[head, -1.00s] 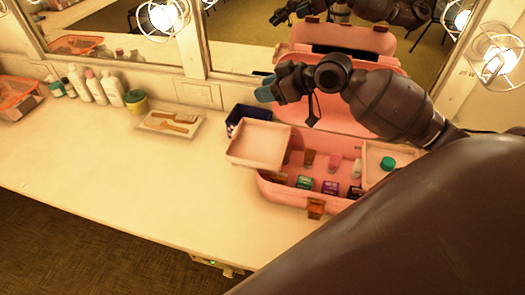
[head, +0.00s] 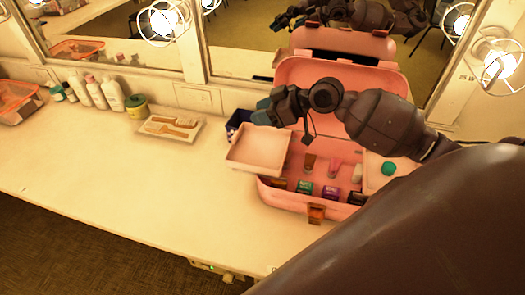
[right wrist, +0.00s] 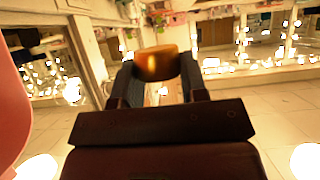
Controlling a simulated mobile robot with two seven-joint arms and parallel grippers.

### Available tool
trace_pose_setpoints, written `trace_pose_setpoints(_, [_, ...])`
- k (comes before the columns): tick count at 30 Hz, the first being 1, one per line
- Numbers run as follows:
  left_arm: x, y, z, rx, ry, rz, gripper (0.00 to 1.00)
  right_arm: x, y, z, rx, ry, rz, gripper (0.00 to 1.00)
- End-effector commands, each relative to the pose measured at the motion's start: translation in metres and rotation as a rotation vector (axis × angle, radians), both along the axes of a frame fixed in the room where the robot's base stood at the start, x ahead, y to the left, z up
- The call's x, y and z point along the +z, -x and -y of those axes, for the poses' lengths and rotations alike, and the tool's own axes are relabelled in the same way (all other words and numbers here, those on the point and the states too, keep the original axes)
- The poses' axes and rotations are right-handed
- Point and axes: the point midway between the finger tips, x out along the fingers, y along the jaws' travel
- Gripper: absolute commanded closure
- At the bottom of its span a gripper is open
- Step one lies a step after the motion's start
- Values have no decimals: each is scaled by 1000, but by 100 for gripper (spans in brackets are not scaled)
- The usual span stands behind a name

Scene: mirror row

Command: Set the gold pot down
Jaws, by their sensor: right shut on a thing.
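The gold pot (right wrist: 156,64) shows in the right wrist view, between the two dark fingers of my right gripper (head: 262,115). The gripper is shut on it. In the head view the pot is hidden by the gripper. That gripper points left, above the back of the raised left tray (head: 257,146) of the pink case (head: 285,204) and in front of a dark blue box (head: 232,124). I cannot tell its exact height. My left gripper is not in view.
The open case holds several small tubes and boxes; a green lid (head: 389,168) sits on its right tray. A shallow dish with combs (head: 160,127), a yellow-green tub (head: 136,107) and bottles (head: 95,92) stand left along the mirror. The counter's left front (head: 120,180) is clear.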

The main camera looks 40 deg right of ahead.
Motion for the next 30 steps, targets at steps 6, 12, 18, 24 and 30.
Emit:
trace_pose_setpoints(6, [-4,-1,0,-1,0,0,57,-50,0,0,-2,-3,-4,83])
trace_pose_setpoints(12, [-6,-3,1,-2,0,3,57,-85,0,0,-1,-2,-2,83])
trace_pose_setpoints(18, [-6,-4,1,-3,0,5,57,-99,0,0,0,-1,0,83])
trace_pose_setpoints(24, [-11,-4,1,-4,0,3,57,-124,0,0,-1,-1,-2,83])
trace_pose_setpoints(30, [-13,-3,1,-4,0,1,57,-137,0,0,0,-1,1,83])
